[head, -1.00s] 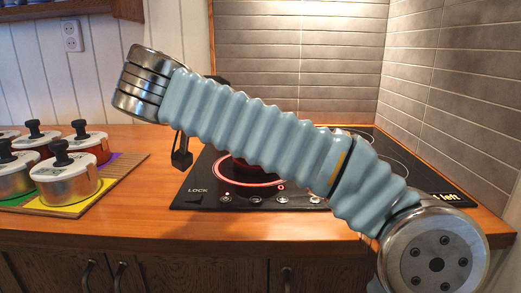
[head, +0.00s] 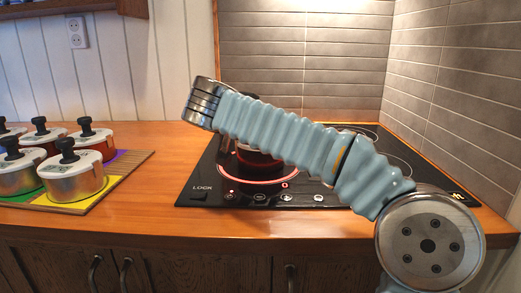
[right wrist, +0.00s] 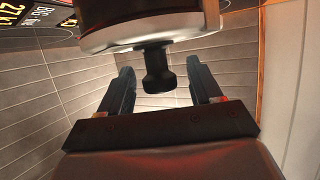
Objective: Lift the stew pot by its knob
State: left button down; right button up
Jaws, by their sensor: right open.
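A dark red pot (head: 252,157) stands on the glowing ring of the cooktop, its upper part mostly hidden behind my right arm in the head view. The right wrist view shows a pot's pale lid rim (right wrist: 160,35) and black knob (right wrist: 158,72), upside down in the picture. My right gripper (right wrist: 160,70) is open, with one finger on each side of the knob and gaps visible on both sides. In the head view its fingers are hidden behind the arm. My left gripper is not in view.
Several white-lidded pots with black knobs, including a front one (head: 73,182), stand on a board with coloured patches (head: 130,165) at left. The black cooktop (head: 190,190) has controls along its front. Bare wooden counter (head: 150,215) lies between them. A tiled wall (head: 440,80) rises at right.

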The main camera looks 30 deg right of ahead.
jog(key=c, duration=1.2)
jog(key=shift+r, duration=0.15)
